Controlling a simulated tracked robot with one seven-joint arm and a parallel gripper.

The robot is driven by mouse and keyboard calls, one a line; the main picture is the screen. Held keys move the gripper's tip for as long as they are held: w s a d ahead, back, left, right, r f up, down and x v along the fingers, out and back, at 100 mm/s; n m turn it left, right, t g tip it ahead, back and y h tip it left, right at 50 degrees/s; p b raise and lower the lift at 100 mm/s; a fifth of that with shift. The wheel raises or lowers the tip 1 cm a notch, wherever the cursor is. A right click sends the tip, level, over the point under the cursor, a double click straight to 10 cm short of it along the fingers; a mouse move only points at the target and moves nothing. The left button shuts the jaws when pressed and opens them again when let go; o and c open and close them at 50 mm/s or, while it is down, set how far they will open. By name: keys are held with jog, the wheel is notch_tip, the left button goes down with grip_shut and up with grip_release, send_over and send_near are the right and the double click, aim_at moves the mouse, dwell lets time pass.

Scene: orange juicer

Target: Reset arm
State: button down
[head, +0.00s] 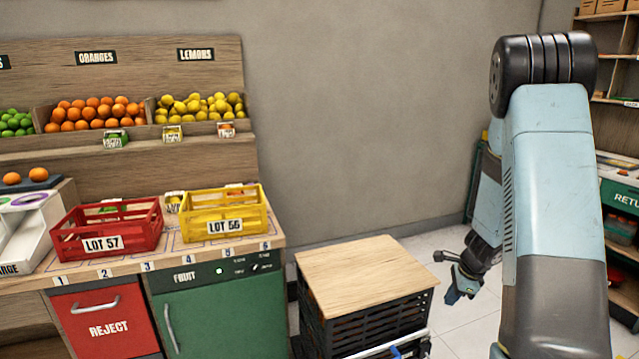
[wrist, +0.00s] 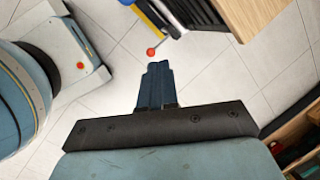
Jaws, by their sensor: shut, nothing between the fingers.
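My arm is on the right of the head view, bent down in front of the grey wall. My gripper (head: 453,296) hangs over the white tiled floor, to the right of the wood-topped black crate stand (head: 365,270), and is apart from it. In the wrist view my gripper (wrist: 158,70) has its blue fingers together, with nothing between them.
A counter on the left carries a red crate (head: 108,232) marked LOT 57 and a yellow crate (head: 222,216) marked LOT 56. Oranges (head: 95,112) and lemons (head: 198,106) fill bins behind. A green shelf unit (head: 620,197) stands at the far right.

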jog(key=s+a+r+n, duration=0.3)
jog(key=a+r+n, duration=0.1)
jog(key=r, duration=0.4)
jog(key=s+a+r+n+t, duration=0.1)
jog(key=s+a+r+n, duration=0.25)
jog(key=r, duration=0.45)
jog(key=s+a+r+n, duration=0.2)
jog(key=a+r+n, duration=0.2)
jog(key=r, duration=0.4)
jog(key=s+a+r+n+t+h, duration=0.1)
jog(key=s+r+n, duration=0.3)
jog(key=s, duration=0.5)
jog(key=s+a+r+n+t+h, duration=0.1)
jog(key=s+r+n, duration=0.4)
jog(key=s, duration=0.4)
jog(key=shift+s+a+r, duration=0.25)
jog(key=shift+a+r, duration=0.05)
jog(key=shift+r, duration=0.55)
